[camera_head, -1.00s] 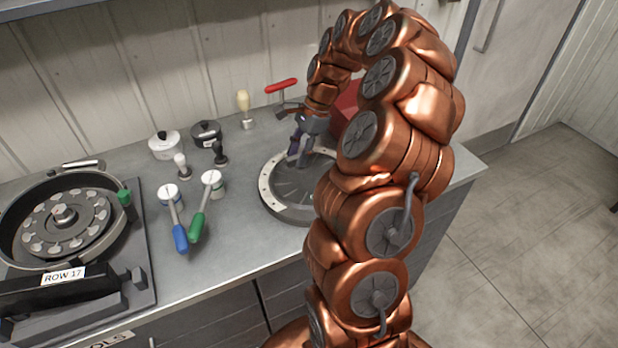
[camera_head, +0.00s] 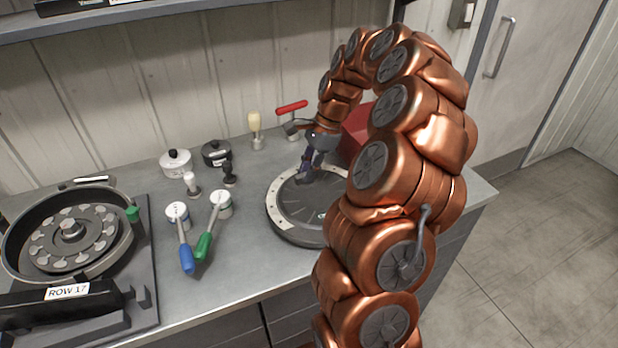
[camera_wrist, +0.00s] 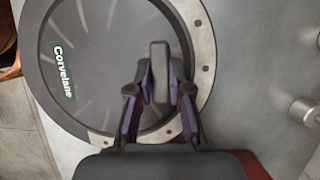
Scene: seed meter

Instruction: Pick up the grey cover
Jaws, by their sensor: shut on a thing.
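The grey cover (camera_head: 302,211) is a round dark disc with a light rim band, on the right part of the counter. In the wrist view the cover (camera_wrist: 100,60) fills much of the picture, with "Corvelane" lettering on it and a raised bar handle (camera_wrist: 159,65) standing from it. My gripper (camera_wrist: 159,92) is shut on this handle, its purple-sided fingers on either side of it. In the head view my gripper (camera_head: 306,178) reaches down onto the cover, and my arm hides the cover's right side. I cannot tell whether the cover is clear of the counter.
A seed meter (camera_head: 70,230) with an open round housing and a "ROW 17" label stands at left. Blue-handled (camera_head: 185,255) and green-handled (camera_head: 205,243) tools lie mid-counter. Small pots, stamps and a red-handled tool (camera_head: 292,108) stand behind. A red box (camera_head: 357,123) is behind my arm.

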